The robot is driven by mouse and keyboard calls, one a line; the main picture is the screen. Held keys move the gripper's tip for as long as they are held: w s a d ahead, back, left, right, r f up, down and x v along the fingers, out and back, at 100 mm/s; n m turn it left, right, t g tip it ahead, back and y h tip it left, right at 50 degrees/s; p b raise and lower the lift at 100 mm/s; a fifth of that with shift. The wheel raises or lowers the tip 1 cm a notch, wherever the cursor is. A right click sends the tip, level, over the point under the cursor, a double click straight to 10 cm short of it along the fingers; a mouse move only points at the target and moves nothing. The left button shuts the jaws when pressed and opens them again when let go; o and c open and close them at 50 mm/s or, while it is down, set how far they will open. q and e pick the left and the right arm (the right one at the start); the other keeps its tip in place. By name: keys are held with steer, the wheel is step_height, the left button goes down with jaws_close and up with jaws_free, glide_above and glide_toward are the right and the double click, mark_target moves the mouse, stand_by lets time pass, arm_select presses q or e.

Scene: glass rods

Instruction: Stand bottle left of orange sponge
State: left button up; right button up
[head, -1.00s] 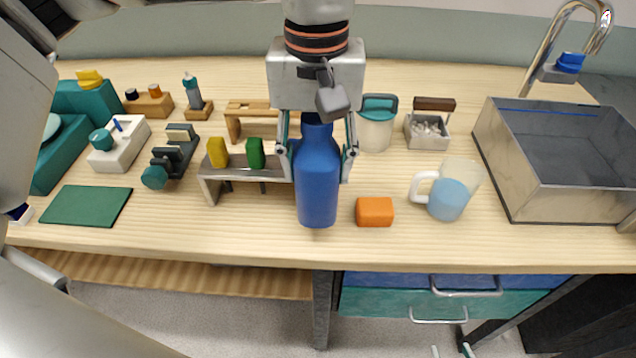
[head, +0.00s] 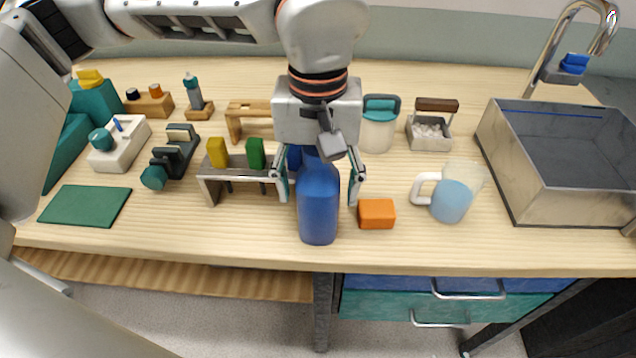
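The blue bottle (head: 319,212) stands upright on the wooden table, near its front edge. The orange sponge (head: 376,214) lies on the table to the right of the bottle, with a small gap between them. My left gripper (head: 319,195) comes down from above around the bottle. Its two fingers are spread, one on each side, with a visible gap to the bottle's sides. The gripper body hides part of the bottle's top. My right gripper is not in view.
A grey rack (head: 238,176) with yellow and green blocks stands close left of the bottle. A mug (head: 451,200) is right of the sponge, and a sink (head: 545,205) is farther right. A green mat (head: 84,206) lies at left. The front left table strip is clear.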

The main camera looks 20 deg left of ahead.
arm_select(q)
steer(key=shift+r, duration=0.2)
step_height(320, 180, up, 11)
steer(key=shift+r+p, duration=0.1)
steer(key=shift+p, duration=0.75)
steer(key=shift+r, duration=0.35)
